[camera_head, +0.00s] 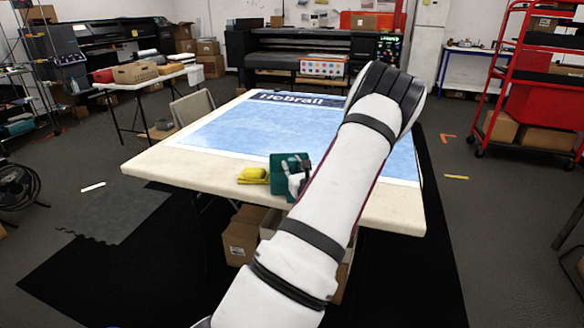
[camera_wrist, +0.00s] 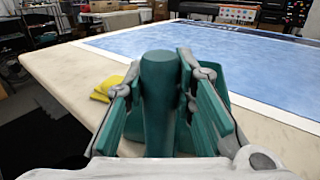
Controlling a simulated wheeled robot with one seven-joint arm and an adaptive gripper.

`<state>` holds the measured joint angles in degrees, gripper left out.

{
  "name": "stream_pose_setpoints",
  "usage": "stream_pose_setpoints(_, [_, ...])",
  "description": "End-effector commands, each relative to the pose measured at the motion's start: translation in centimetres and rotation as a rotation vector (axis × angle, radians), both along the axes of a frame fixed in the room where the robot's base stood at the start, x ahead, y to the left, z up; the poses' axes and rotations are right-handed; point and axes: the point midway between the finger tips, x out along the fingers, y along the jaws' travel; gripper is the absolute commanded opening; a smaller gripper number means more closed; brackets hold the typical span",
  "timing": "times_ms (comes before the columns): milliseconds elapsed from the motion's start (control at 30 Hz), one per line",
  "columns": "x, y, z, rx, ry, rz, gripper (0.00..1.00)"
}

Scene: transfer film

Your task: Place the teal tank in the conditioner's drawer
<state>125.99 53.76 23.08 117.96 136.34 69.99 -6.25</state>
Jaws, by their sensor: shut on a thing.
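The teal tank (camera_head: 280,174) is at the near edge of the table, partly hidden by my gripper (camera_head: 297,180) and forearm. In the wrist view, an upright rounded teal part of the tank (camera_wrist: 158,105) stands between my two fingers (camera_wrist: 160,75), with a wider teal body behind it. My gripper is shut on this part. I cannot tell whether the tank touches the tabletop. No conditioner drawer can be clearly made out in either view.
A yellow object (camera_head: 253,175) lies just left of the tank on the cream table (camera_head: 160,163). A blue printed sheet (camera_head: 250,128) covers much of the tabletop. Cardboard boxes (camera_head: 240,235) stand under the table. A large dark printer (camera_head: 300,50) and a red rack (camera_head: 535,75) stand behind.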

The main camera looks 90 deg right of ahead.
Motion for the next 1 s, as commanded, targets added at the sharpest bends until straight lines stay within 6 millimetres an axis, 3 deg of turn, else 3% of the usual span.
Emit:
stream_pose_setpoints(167, [0.0,0.0,-0.2,-0.002,0.0,0.0,0.0])
stream_pose_setpoints(200, [0.0,0.0,-0.3,0.0,0.0,0.0,0.29])
stream_pose_setpoints(267, [0.0,0.0,-0.3,0.0,0.0,0.0,0.42])
stream_pose_setpoints(300, [0.0,0.0,-0.3,0.0,0.0,0.0,0.44])
stream_pose_setpoints(667, [-0.1,0.0,0.1,0.0,-0.001,0.0,0.44])
stream_pose_setpoints(767, [-0.5,1.1,0.0,0.002,0.002,-0.002,0.44])
stream_pose_setpoints(1000, [-2.2,5.6,0.0,0.003,0.001,-0.002,0.44])
